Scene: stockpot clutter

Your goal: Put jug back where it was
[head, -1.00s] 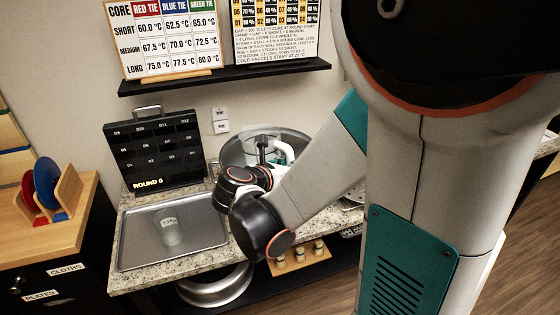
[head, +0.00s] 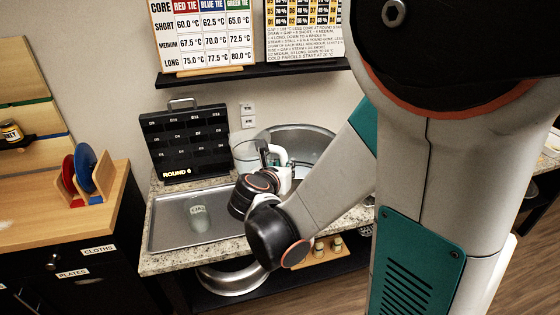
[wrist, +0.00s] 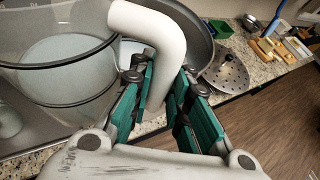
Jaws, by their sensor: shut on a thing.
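The jug (head: 247,153) is clear, with a white handle (head: 279,154), and stands out just left of the large steel pot (head: 318,139) in the head view. In the wrist view the jug (wrist: 60,70) fills the upper left and holds pale liquid. It looks close to upright. My gripper (wrist: 165,92) is shut on the white handle, with a teal finger on each side. In the head view my wrist hides the jug's lower part, and I cannot tell whether its base touches anything.
A metal tray (head: 167,229) with a frosted jar (head: 199,216) lies on the granite counter left of my wrist. A black board (head: 186,145) reading "ROUND" stands behind it. In the wrist view a perforated metal disc (wrist: 227,72) lies to the right.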

